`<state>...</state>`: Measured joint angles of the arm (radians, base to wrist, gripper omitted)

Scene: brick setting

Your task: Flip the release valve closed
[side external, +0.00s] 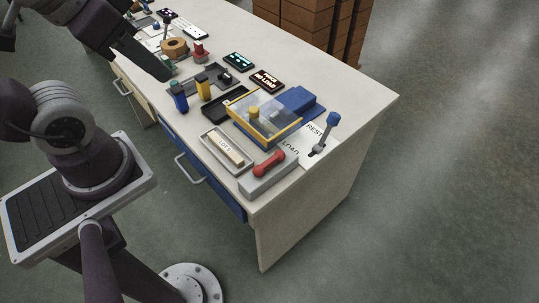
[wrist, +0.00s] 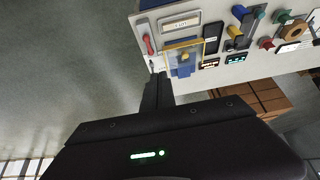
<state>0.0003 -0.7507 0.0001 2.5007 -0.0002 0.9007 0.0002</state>
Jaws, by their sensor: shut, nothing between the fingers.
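No part is labelled as the release valve, so I cannot tell which one it is. Candidates on the bench are a red handle on a grey block (side external: 268,165), also in the wrist view (wrist: 148,43), and a blue-knobbed lever (side external: 331,122) beside "REST" and "LOAD" markings. Small blue (side external: 179,96), yellow (side external: 203,86) and red (side external: 199,50) knobbed parts stand farther back. My gripper (side external: 163,74) is dark, at the upper left of the side view, apart from these parts. Its fingers (wrist: 158,77) are together and empty in the wrist view.
A yellow-framed clear box (side external: 265,128), a blue block (side external: 299,100), a labelled tray (side external: 213,139) and a black tray (side external: 226,104) crowd the bench's near end. A display (side external: 267,80) stands behind. The bench (side external: 366,97) is bare at its far right corner.

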